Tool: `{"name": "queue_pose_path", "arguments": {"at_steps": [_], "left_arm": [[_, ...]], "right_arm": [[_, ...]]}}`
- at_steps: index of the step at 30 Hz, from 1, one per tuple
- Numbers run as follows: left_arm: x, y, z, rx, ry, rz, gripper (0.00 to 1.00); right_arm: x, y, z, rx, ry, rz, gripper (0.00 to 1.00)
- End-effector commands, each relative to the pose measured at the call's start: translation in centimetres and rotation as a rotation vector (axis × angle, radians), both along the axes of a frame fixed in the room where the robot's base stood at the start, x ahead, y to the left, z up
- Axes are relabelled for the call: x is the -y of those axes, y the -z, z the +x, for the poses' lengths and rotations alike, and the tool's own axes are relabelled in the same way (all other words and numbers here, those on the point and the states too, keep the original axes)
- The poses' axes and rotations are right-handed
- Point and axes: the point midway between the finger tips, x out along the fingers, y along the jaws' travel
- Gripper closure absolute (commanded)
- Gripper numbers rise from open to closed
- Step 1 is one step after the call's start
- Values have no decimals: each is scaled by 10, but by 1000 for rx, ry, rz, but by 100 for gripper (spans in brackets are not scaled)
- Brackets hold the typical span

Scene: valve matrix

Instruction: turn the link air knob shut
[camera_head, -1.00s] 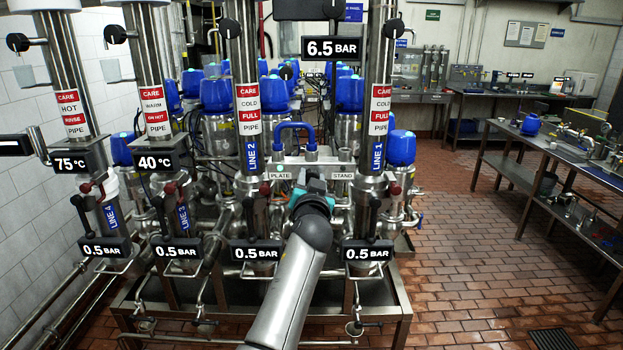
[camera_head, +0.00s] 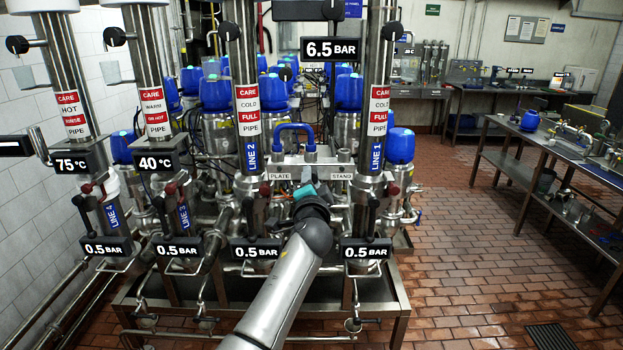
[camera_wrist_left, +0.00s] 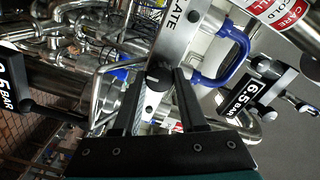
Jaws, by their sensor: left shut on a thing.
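The link air knob (camera_wrist_left: 157,71) appears as a small dark round knob on the metal plate, between my left gripper's fingertips in the left wrist view. My left gripper (camera_wrist_left: 163,78) is shut on it, with one black finger on either side. In the head view my left gripper (camera_head: 309,183) reaches the panel between the PLATE label (camera_head: 281,176) and the STAND label (camera_head: 341,176). There the wrist and teal gripper body hide most of the knob. The blue looped hose (camera_head: 295,128) stands just above it. My right gripper is in neither view.
Steel pipes flank the panel, LINE 2 (camera_head: 250,155) on the left and LINE 1 (camera_head: 376,153) on the right. Gauges reading 0.5 BAR (camera_head: 256,252) hang below. A 6.5 BAR display (camera_head: 331,48) hangs above. The brick floor (camera_head: 470,240) at the right is open.

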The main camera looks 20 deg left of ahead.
Motion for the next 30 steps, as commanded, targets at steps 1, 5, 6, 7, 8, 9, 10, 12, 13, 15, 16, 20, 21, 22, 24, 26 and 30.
{"name": "queue_pose_path", "arguments": {"at_steps": [1, 5, 6, 7, 8, 9, 10, 12, 13, 15, 16, 20, 21, 22, 24, 26, 30], "left_arm": [[0, -3, 0, 1, 2, 17, 100], [1, -3, 0, -6, 2, 39, 100], [1, -3, 0, -7, 2, 44, 100], [1, -3, 0, -7, 3, 47, 100], [1, -3, 0, -8, 3, 49, 100], [1, -3, 0, -8, 3, 51, 100], [1, -3, 0, -9, 3, 52, 100], [1, -3, 0, -9, 3, 53, 100], [1, -3, 0, -9, 3, 53, 100], [1, -3, 0, -9, 3, 53, 100], [1, -3, 0, -9, 3, 53, 100], [1, -3, 0, -9, 3, 53, 56], [1, -3, 0, -9, 3, 53, 52], [1, -2, 0, -9, 2, 51, 49], [1, -2, 0, -10, 2, 50, 41], [0, -1, 0, -10, 1, 50, 34], [0, -1, 0, -12, 1, 49, 29]], "right_arm": [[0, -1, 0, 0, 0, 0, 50], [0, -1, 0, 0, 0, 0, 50], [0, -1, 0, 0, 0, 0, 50], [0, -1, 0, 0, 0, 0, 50], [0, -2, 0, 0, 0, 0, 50], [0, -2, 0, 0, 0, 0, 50], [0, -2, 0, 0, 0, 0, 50], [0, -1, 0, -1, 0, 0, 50], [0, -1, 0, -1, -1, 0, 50], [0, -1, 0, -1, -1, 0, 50], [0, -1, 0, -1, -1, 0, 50], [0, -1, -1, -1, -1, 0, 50], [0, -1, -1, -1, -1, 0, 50], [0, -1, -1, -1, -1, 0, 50], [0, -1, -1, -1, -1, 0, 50], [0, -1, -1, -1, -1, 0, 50], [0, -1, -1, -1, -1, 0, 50]]}}
